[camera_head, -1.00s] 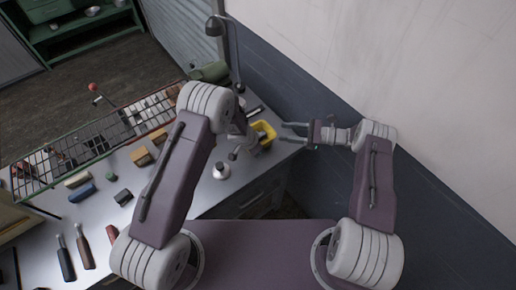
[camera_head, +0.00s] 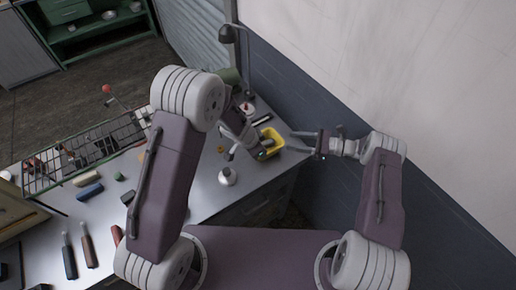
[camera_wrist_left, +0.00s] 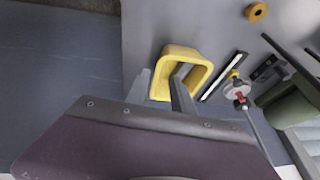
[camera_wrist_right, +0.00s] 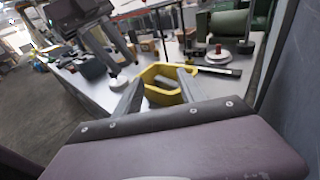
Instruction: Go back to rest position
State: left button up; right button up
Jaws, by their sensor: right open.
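My right gripper (camera_head: 304,146) is open and empty in the head view, just right of the yellow bin and pointing left. Its two spread fingers (camera_wrist_right: 160,90) also show in the right wrist view, with the bin (camera_wrist_right: 163,80) beyond them. My left gripper (camera_head: 236,145) is left of the yellow bin (camera_head: 271,142), partly hidden by its own arm.
The grey workbench (camera_head: 205,203) holds a wire rack (camera_head: 50,170), a white round object (camera_head: 227,177) and several hand tools (camera_head: 88,245). A lamp (camera_head: 229,33) stands at the back. A wall (camera_head: 400,80) rises close on the right.

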pick_arm(q)
jog(key=shift+v, duration=1)
